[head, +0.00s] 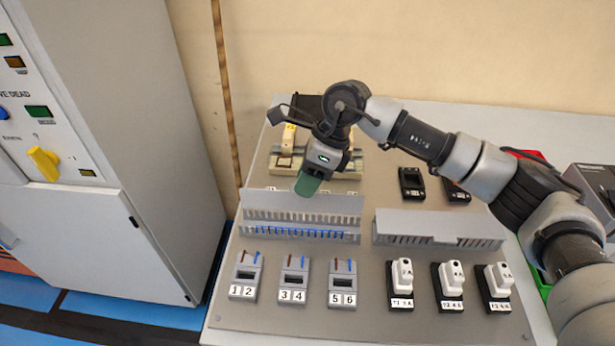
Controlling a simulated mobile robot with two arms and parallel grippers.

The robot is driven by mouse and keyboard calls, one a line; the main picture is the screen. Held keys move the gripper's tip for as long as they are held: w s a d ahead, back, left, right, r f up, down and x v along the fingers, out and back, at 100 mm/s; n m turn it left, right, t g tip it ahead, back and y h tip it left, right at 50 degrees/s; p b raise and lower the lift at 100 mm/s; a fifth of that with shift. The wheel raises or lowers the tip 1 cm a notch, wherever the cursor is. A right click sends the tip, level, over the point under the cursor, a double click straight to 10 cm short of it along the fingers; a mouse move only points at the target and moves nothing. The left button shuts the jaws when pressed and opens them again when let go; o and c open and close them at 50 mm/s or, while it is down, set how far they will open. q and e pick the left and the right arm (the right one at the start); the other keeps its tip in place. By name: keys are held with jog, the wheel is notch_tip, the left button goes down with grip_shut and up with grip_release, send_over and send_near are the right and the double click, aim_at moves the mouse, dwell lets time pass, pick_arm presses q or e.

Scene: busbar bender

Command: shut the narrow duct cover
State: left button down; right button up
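A grey slotted duct (300,233) lies on the left half of the sloping panel, with blue wires inside it. Its grey cover (330,204) stands raised along the back edge, so this duct is open. A second duct on the right has its cover (440,224) lying over the top. I cannot tell for certain which of the two covers is the narrow one. My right gripper (308,184) points down just behind and above the raised left cover. Its tip looks green, and its fingers cannot be made out; contact with the cover is unclear. My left gripper is out of view.
Numbered terminal blocks (293,280) and white switch modules (452,279) stand in front of the ducts. Black sockets (412,183) sit behind the right duct. A grey cabinet (135,150) stands at left. My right arm spans the panel's back right.

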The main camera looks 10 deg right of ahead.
grip_shut()
